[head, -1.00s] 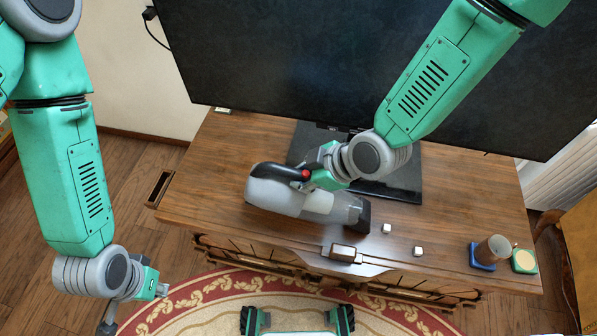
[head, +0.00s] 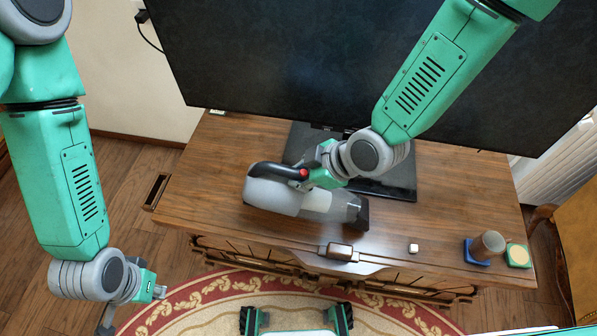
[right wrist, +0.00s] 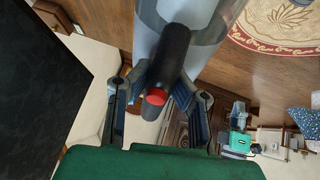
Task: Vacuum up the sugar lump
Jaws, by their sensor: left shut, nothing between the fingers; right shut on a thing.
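A handheld vacuum (head: 273,198), grey and clear with a black handle and red button, lies along the wooden cabinet top, its dark nozzle (head: 358,212) pointing right. My right gripper (head: 308,176) is shut on its handle; in the right wrist view the fingers (right wrist: 158,90) straddle the black handle (right wrist: 172,50). One small white sugar lump (head: 413,248) sits on the cabinet top, right of the nozzle and nearer the front edge, apart from it. No lump shows beside the nozzle mouth. My left gripper (head: 158,292) is shut and empty, low at the left, off the cabinet.
A large dark television (head: 330,70) stands at the back on its black base (head: 390,185). A patterned rug (head: 200,305) lies below.

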